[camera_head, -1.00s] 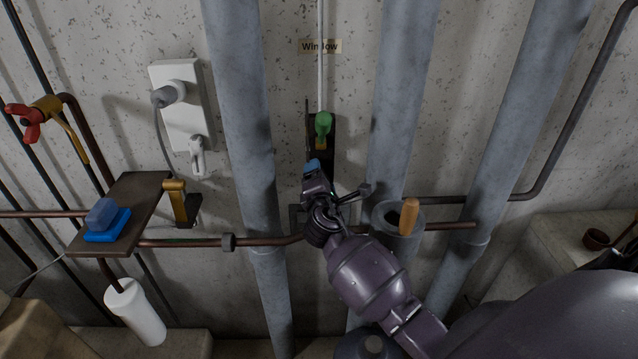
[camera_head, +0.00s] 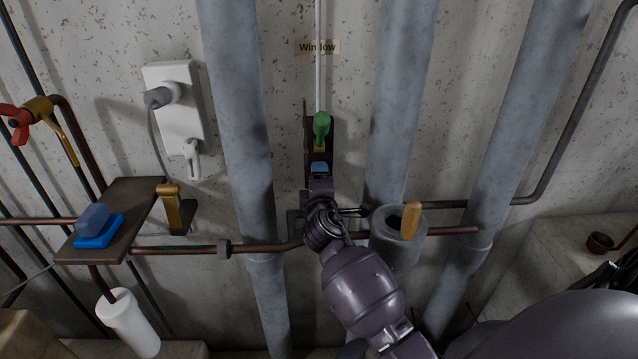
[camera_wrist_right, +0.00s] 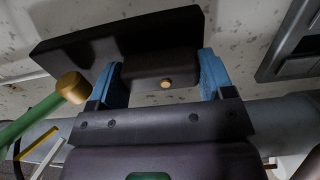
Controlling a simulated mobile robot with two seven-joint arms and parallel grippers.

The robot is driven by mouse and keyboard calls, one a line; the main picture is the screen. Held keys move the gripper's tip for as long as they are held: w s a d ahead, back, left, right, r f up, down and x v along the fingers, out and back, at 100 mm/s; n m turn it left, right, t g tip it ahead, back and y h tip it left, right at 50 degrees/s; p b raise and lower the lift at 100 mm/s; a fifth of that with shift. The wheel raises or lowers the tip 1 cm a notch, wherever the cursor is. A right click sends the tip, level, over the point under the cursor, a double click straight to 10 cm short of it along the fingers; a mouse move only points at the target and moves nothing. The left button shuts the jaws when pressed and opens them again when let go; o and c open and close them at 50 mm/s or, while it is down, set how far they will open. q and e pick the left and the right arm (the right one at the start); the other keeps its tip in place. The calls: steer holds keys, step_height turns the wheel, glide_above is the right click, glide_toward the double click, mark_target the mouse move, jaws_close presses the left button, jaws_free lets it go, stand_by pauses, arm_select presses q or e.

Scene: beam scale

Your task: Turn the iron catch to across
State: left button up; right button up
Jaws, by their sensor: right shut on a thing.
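My right gripper (camera_head: 319,168) is at the wall between two grey pipes, just below a green-knobbed lever (camera_head: 321,124). In the right wrist view its blue fingertips (camera_wrist_right: 163,80) are shut on a dark block with a small brass pin. This block and the long dark bar joined to it look like the iron catch (camera_wrist_right: 120,36). The bar runs roughly along the line between the two fingers and sticks out past the left one. In the head view the gripper hides most of the catch, so its angle on the wall is unclear there. My left gripper is out of view.
Large grey pipes (camera_head: 238,130) stand on both sides of my right gripper. A copper pipe (camera_head: 270,247) crosses below. A grey cup (camera_head: 398,240) with a wooden handle (camera_head: 411,218) is close on the right. A shelf (camera_head: 135,205) holds a blue object (camera_head: 97,230).

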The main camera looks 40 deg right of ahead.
steer(key=o, duration=0.9)
